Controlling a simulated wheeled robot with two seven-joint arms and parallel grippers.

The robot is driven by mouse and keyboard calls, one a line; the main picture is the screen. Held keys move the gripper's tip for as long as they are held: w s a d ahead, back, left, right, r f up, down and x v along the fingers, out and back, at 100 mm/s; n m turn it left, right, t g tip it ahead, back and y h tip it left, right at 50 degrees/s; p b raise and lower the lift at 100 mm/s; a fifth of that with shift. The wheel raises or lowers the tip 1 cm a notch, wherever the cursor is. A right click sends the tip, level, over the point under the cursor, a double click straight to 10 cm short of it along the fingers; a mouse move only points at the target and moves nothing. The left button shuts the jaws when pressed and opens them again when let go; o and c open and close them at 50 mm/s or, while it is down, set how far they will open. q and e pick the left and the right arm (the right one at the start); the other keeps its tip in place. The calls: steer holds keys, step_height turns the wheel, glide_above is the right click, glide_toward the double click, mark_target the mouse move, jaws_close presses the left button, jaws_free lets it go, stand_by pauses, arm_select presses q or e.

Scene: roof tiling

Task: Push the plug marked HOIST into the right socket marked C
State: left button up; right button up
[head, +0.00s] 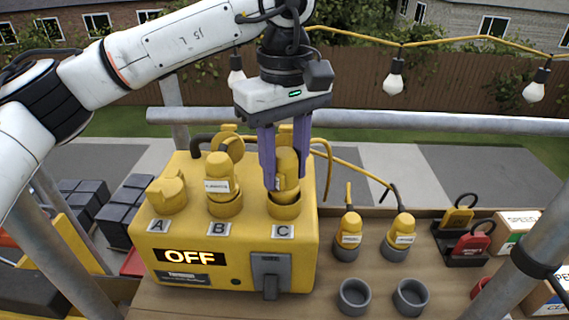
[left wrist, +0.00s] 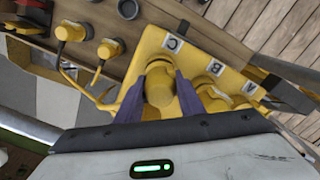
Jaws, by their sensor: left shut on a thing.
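My left gripper (head: 284,180) reaches down from above and its purple fingers are shut on a yellow plug (head: 288,163). The plug is upright over the socket marked C (head: 284,208), the right one on the yellow power box (head: 215,278). Its lower end meets or sits in the socket's collar; I cannot tell how deep. The fingers mostly cover its label, so I cannot read HOIST. The left wrist view shows the plug (left wrist: 158,88) between both fingers, by the C label (left wrist: 173,43). My right gripper is not in view.
Socket B holds another labelled yellow plug (head: 219,175). Socket A (head: 168,193) has a yellow cap. The box display reads OFF, above a grey lever (head: 270,275). Two yellow plugs (head: 350,230) stand in grey holders at right, near two empty grey cups (head: 354,296). A metal rail runs behind.

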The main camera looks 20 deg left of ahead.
mark_target(285, 152)
arm_select(q)
steer(key=shift+f+b, duration=0.45)
steer(key=shift+f, duration=0.25)
stand_by(0.6)
steer(key=o, duration=0.9)
steer(key=shift+r, duration=0.1)
step_height(285, 152, up, 6)
steer(key=p, duration=0.4)
steer(key=shift+p, duration=0.35)
steer(key=shift+r, duration=2.5)
